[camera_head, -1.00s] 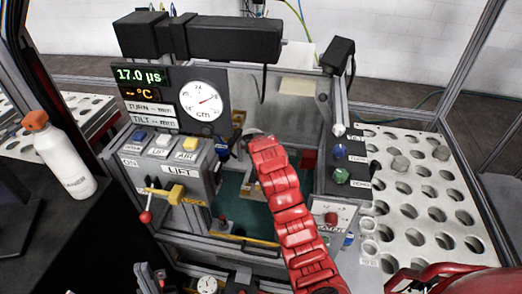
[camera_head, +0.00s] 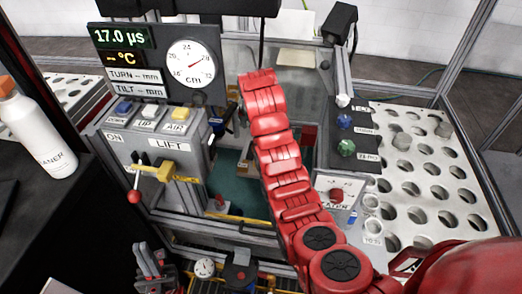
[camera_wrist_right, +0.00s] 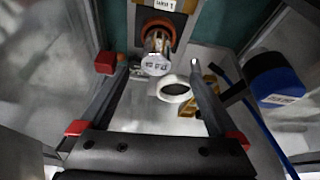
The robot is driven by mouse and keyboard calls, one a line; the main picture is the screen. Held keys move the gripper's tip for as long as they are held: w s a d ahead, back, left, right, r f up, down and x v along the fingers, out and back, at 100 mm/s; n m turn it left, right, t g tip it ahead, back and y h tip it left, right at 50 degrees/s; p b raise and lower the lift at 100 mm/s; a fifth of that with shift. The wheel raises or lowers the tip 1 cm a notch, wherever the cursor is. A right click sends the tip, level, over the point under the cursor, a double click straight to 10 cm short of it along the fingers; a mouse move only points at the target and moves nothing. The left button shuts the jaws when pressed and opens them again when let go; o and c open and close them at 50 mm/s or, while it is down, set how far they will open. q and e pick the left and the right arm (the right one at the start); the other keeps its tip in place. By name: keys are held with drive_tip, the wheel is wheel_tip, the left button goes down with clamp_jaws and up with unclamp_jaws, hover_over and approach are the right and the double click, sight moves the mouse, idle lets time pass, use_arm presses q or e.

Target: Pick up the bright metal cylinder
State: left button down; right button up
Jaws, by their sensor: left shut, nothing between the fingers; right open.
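A bright metal cylinder (camera_wrist_right: 155,64) shows in the right wrist view, its marked pale end facing the camera, in front of an orange ring (camera_wrist_right: 158,28). My right gripper (camera_wrist_right: 157,70) is open, one finger on each side of the cylinder in the picture. I cannot tell whether the fingertips are level with it. In the head view my red right arm reaches into the machine, and its gripper is hidden there. My left gripper (camera_head: 150,261) is shut and empty at the lower left, in front of the machine.
A white ring (camera_wrist_right: 174,89) and a blue-capped part (camera_wrist_right: 278,84) lie near the right finger. Grey walls close in on both sides. In the head view, a perforated tray (camera_head: 425,185) with grey metal pieces stands right, and a white bottle (camera_head: 38,132) left.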

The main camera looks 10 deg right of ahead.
drive_tip(key=p+x, duration=0.2)
drive_tip(key=x, duration=0.3)
drive_tip(key=shift+d, duration=0.1)
drive_tip(key=x, duration=0.1)
drive_tip(key=p+x, duration=0.2)
drive_tip(key=shift+s+d+f, duration=0.15)
drive_tip(key=shift+s+d, duration=0.05)
drive_tip(key=shift+s, duration=0.05)
drive_tip(key=shift+p+x, duration=0.35)
drive_tip(key=shift+x, duration=0.55)
clamp_jaws()
